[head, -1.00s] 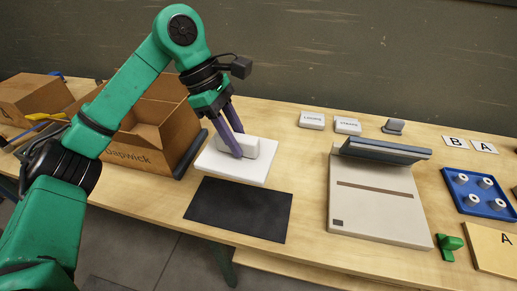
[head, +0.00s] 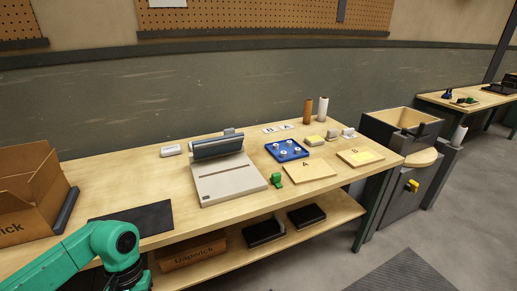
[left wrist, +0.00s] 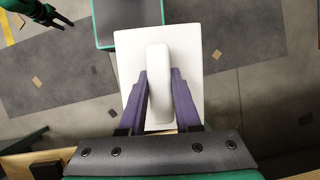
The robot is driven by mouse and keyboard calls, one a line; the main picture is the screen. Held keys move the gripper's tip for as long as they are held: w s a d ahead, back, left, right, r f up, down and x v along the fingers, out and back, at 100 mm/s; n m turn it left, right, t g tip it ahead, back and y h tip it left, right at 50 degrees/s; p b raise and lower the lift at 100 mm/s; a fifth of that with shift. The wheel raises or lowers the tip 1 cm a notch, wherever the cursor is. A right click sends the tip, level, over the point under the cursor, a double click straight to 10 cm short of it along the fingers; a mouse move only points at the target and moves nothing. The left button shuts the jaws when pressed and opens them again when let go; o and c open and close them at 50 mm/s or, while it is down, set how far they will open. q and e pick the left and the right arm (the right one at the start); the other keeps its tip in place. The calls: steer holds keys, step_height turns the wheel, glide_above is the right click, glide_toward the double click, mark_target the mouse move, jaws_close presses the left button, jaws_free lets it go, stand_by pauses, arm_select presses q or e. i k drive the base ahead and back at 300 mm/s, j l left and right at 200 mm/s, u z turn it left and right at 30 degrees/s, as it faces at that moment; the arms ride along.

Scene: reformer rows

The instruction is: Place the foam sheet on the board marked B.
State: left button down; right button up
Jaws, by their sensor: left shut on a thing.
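In the left wrist view, my left gripper (left wrist: 159,92) is shut on the raised rib of a white sheet (left wrist: 187,52), which I take for the foam sheet. It is held up with floor beneath it. The head view shows only part of my left arm at the lower left; the gripper and sheet are out of that view.
The board marked A (head: 318,173) lies left of board B. Near them are a blue tray (head: 273,148) with pegs, a green block (head: 276,180) and small blocks. A grey device (head: 228,180), black mat (head: 150,222) and cardboard box (head: 38,200) stand further left.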

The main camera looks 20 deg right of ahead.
mark_target(360, 154)
steer(key=i+l+z, duration=0.1)
steer(key=z, duration=0.4)
steer(key=i+z, duration=0.2)
steer(key=z, duration=0.3)
steer(key=i+z, duration=0.15)
steer(key=z, duration=0.35)
steer(key=i+j+z, duration=0.1)
steer(key=z, duration=0.4)
steer(key=i+j+z, duration=0.2)
steer(key=z, duration=0.3)
